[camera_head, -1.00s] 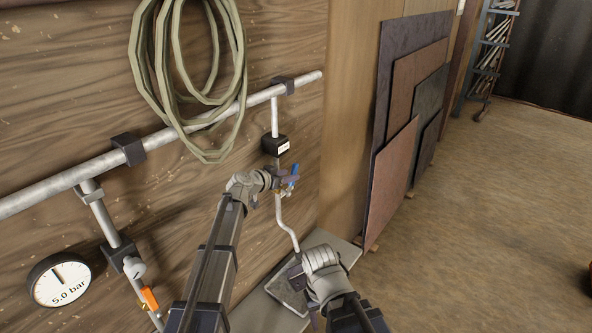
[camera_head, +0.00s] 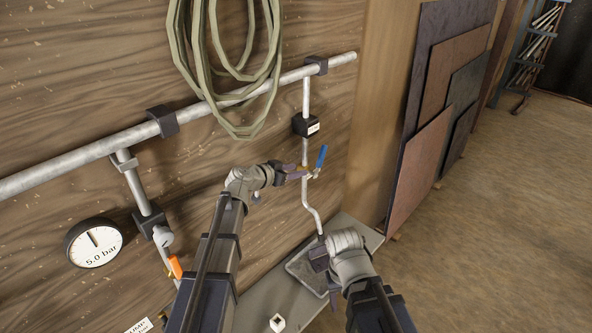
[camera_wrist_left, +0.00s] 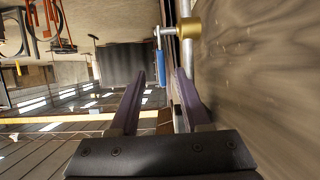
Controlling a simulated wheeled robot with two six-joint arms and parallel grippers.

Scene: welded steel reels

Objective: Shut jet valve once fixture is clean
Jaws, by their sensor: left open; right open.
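The jet valve (camera_head: 312,174) sits on a thin pipe on the wooden wall, with a blue lever (camera_head: 321,157) pointing up, roughly along the pipe. In the left wrist view the blue lever (camera_wrist_left: 160,62) and brass valve body (camera_wrist_left: 188,28) lie just beyond the fingertips. My left gripper (camera_head: 300,173) is open and empty, close to the left of the valve. My right gripper (camera_head: 325,278) is open at the grey tray (camera_head: 297,270) under the pipe's outlet. It hides part of the tray. I cannot make out the fixture or any jet clearly.
A gauge (camera_head: 93,243) reads 5.0 bar, near an orange-handled valve (camera_head: 175,267) at lower left. A hose coil (camera_head: 225,60) hangs above a long pipe (camera_head: 90,150). A small white block (camera_head: 277,323) lies on the bench. Sheets (camera_head: 420,170) lean at right; the floor beyond is open.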

